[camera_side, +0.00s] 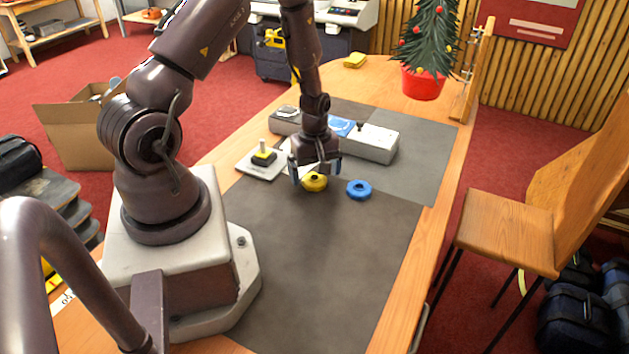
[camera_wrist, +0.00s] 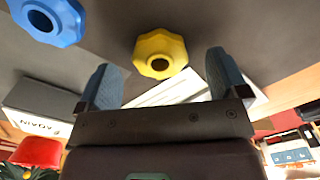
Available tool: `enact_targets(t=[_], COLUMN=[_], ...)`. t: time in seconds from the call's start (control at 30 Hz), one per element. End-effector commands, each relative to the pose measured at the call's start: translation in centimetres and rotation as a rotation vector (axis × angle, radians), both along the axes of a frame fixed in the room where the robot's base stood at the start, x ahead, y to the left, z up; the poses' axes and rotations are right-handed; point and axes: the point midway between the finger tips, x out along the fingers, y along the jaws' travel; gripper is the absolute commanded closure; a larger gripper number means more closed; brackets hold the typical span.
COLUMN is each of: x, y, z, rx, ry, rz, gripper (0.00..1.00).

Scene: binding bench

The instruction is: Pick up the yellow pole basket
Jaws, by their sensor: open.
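A yellow ring-shaped piece with a central hole (camera_side: 315,182) lies on the dark mat, and no other yellow basket-like thing shows near my gripper. In the wrist view the yellow piece (camera_wrist: 160,54) is ahead of the fingertips, roughly centred between them, and not touching either finger. My gripper (camera_side: 314,174) is open and empty, pointing down just above and beside the yellow piece. The wrist view shows both blue-grey fingers of my gripper (camera_wrist: 162,75) spread apart.
A similar blue ring (camera_side: 359,190) lies right of the yellow one. A white box (camera_side: 371,145) stands behind. A white plate with a black-and-yellow post (camera_side: 263,158) is to the left. The mat's front part is clear.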

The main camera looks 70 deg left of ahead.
Motion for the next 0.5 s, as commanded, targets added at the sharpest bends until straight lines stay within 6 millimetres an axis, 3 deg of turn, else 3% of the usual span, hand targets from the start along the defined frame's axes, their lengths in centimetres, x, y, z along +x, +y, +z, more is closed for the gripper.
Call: enact_targets(t=[0.13,0.4,0.5], x=[0.0,0.1,0.1], y=[0.1,0.1,0.1], z=[-1.5,-1.7,-1.7], rx=[0.000,0.001,0.001], ry=[0.000,-0.002,-0.002], rz=[0.000,0.000,0.000], gripper=[0.08,0.08,0.31])
